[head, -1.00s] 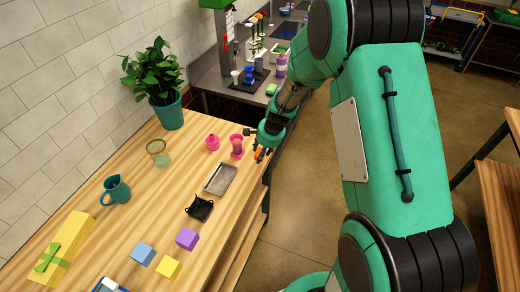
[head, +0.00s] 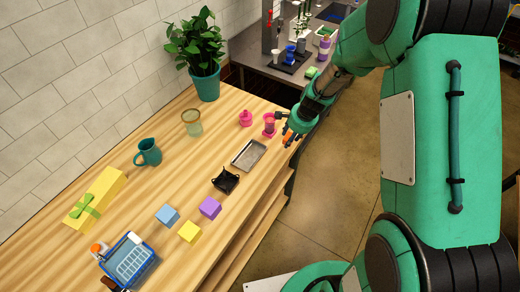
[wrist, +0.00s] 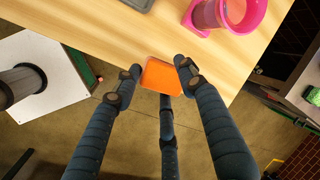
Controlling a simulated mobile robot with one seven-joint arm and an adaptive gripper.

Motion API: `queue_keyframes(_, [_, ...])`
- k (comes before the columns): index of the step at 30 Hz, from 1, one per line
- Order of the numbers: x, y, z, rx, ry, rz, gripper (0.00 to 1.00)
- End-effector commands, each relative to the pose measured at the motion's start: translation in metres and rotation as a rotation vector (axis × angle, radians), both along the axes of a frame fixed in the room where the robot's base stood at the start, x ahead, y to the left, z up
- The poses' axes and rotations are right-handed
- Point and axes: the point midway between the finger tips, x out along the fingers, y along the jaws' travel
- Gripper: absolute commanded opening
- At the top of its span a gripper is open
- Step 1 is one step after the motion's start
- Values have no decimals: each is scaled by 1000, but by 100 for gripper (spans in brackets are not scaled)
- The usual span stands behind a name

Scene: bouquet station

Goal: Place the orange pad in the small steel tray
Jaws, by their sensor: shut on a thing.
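My gripper (wrist: 160,78) is shut on the orange pad (wrist: 161,75), which sits between its dark fingertips in the wrist view. In the head view my gripper (head: 289,138) and a bit of the orange pad (head: 287,138) show at the right edge of the wooden table, to the right of the small steel tray (head: 248,155). The tray is a shallow grey rectangle, empty, lying on the table. Its corner (wrist: 138,4) shows at the top of the wrist view, apart from the pad.
A pink cup-like thing (head: 269,125) stands close to the gripper, behind the tray, with another pink piece (head: 245,118) beside it. A black holder (head: 226,180) lies in front of the tray. Blue, purple (head: 209,208) and yellow blocks lie nearer.

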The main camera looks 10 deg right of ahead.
Motion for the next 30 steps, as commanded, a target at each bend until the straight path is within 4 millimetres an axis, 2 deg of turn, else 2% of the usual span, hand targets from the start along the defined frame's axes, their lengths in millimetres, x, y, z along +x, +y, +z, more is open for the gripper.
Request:
queue_keyframes(8, [-44,52,5,-5,2,93,19])
queue_keyframes(18, [-123,116,6,-12,10,233,19])
queue_keyframes(24, [-154,136,5,-16,12,289,19])
queue_keyframes(30, [-166,143,5,-17,13,309,19])
